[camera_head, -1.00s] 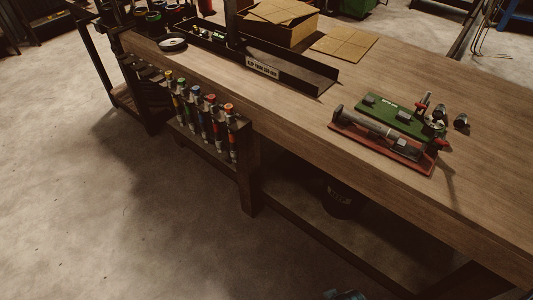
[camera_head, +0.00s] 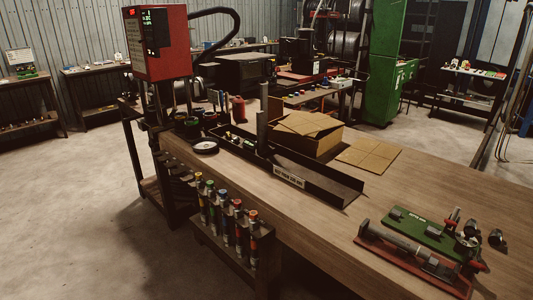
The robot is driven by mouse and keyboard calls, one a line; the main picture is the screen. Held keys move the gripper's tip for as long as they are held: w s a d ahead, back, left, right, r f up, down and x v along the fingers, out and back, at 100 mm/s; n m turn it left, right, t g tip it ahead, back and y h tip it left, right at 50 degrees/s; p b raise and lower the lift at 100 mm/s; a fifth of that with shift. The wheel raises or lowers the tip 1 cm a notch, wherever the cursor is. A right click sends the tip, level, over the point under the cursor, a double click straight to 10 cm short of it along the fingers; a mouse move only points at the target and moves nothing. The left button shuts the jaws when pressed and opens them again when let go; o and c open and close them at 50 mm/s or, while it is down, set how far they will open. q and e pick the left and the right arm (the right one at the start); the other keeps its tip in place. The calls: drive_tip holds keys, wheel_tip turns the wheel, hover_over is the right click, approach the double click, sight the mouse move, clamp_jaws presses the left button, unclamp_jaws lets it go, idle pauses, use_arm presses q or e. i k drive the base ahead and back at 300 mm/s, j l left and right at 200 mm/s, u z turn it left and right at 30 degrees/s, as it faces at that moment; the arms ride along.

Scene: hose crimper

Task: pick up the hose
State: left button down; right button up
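I cannot tell for certain which thing is the hose. A grey tube-shaped piece (camera_head: 398,240) lies along a red base plate (camera_head: 402,262) at the right end of the workbench. A dark upright cylinder (camera_head: 262,128) stands at the far end of a long black labelled tray (camera_head: 318,182) on the bench. Neither of my grippers is in view.
A wooden workbench (camera_head: 300,222) runs from back left to front right. A green plate fixture (camera_head: 422,228) lies behind the red one, with small dark parts beside it. A cardboard box (camera_head: 305,138) stands behind the tray. Several colour-capped tubes (camera_head: 226,222) hang in a front rack.

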sight(391, 238)
drive_tip(key=z, duration=1.25)
